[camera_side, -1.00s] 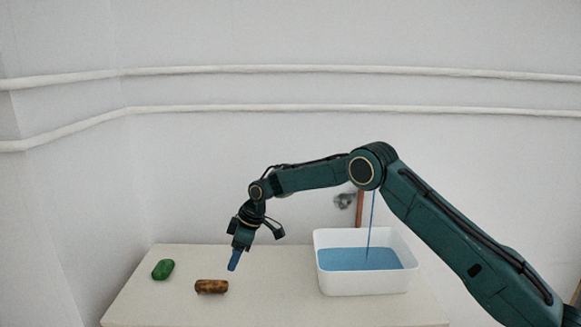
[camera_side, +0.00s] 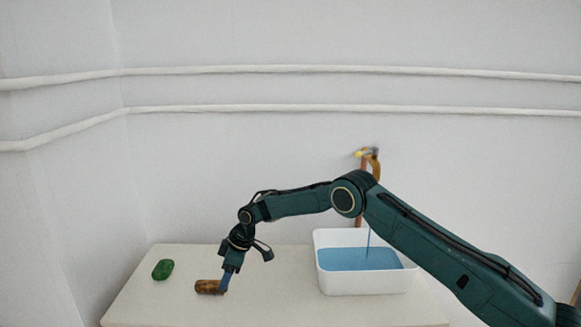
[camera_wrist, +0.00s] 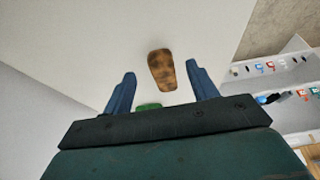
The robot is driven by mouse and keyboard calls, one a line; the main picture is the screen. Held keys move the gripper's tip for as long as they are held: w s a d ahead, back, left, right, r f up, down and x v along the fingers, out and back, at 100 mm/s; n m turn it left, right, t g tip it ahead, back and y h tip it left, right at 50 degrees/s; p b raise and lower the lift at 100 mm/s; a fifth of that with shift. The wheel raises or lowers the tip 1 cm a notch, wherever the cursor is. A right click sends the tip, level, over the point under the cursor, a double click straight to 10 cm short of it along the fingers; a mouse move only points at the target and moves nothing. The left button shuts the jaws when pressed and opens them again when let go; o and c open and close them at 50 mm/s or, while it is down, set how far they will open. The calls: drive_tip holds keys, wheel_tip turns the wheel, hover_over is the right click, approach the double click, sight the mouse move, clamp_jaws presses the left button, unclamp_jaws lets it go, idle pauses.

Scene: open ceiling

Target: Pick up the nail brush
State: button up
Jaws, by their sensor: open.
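The nail brush (camera_side: 207,287) is a brown, mottled, wooden-looking block lying on the pale table. In the wrist view the brush (camera_wrist: 161,70) shows between the two blue fingers, closer to the right one, with a gap to the left one. My gripper (camera_side: 223,286) is open and low over the table. Its fingers point down at the right end of the brush in the side view. One finger overlaps that end; I cannot tell if it touches.
A green lump (camera_side: 163,269), perhaps soap, lies left of the brush; in the wrist view the green lump (camera_wrist: 148,106) is mostly hidden by my gripper. A white basin (camera_side: 367,284) of blue water (camera_side: 345,259) stands right. The table (camera_side: 275,300) between is clear.

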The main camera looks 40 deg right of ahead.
sight(212, 288)
drive_tip(key=shift+x, duration=1.8)
drive_tip(key=c, duration=1.1)
